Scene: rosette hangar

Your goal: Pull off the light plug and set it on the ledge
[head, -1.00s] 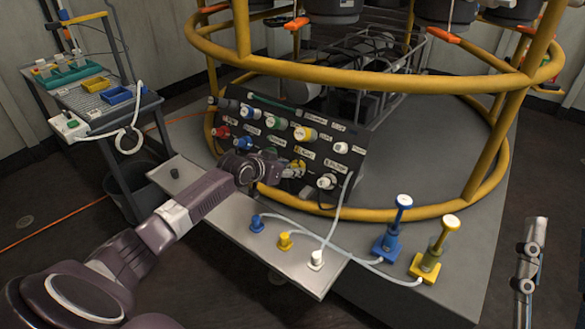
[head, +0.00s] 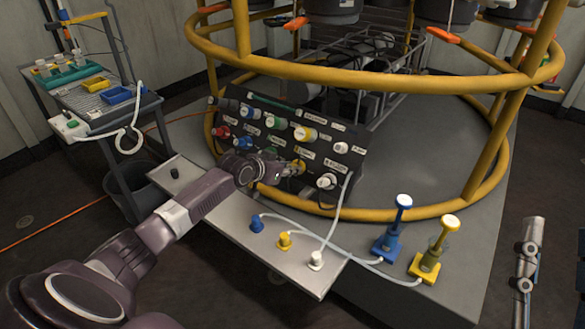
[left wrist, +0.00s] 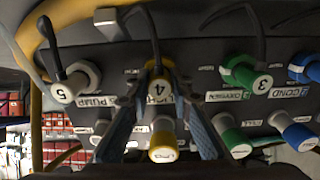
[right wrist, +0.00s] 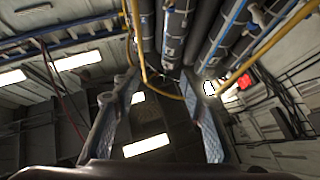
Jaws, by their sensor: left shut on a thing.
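The light plug, yellow with a white end marked 4 (left wrist: 161,90), sits at the black panel beside a partly covered label reading upside down. It appears still against the panel, with its dark cable running from it. My left gripper (left wrist: 163,104) has a finger on each side of it and is shut on it. In the head view the left gripper (head: 297,168) is at the panel's lower right and largely hides the plug. The ledge (head: 205,212) is the pale metal shelf in front of the panel. My right gripper (right wrist: 162,130) is open and empty, facing walls and pipes.
Other plugs crowd the panel (head: 262,148). A yellow rail (head: 340,212) curves around it.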

